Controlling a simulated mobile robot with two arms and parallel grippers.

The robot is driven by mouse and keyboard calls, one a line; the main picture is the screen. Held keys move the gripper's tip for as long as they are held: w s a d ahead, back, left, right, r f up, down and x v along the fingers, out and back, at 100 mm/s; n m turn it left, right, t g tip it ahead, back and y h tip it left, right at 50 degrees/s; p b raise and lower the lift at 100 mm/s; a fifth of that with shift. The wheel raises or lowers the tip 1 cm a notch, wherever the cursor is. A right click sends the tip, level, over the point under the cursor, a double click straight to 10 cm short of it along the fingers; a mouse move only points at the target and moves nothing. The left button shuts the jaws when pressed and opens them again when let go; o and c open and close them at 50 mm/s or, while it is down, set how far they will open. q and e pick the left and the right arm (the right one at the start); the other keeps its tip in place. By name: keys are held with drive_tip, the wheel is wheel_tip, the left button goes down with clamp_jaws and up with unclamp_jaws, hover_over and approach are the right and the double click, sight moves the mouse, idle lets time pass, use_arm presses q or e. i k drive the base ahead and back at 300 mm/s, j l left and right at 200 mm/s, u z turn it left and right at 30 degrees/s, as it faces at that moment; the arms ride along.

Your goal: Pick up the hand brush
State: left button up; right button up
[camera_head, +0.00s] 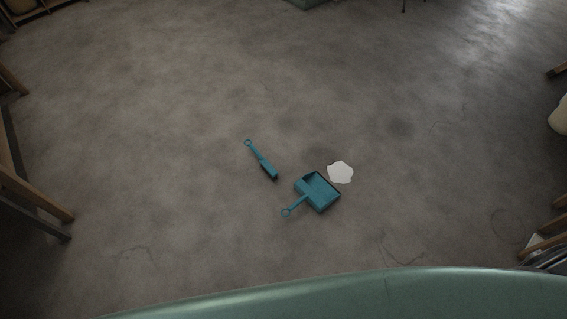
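The hand brush (263,161) is teal with a dark bristle edge. It lies on the floor near the middle of the head view, with its ringed handle end toward the upper left and its head toward the lower right. A teal dustpan (319,193) lies on the floor to its right and a little nearer, apart from the brush. The dustpan's ringed handle points to the lower left. Neither of my grippers shows in the view.
A white patch (340,172) lies on the floor beside the dustpan. Wooden frames stand at the left edge (35,192) and right edge (548,240). A smooth green surface (380,295) spans the bottom. The grey concrete floor (170,120) around the brush is open.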

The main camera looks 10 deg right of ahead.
sight(268, 168)
drive_tip(key=i+j+z, duration=0.75)
drive_tip(key=i+j, duration=0.1)
drive_tip(key=j, duration=0.05)
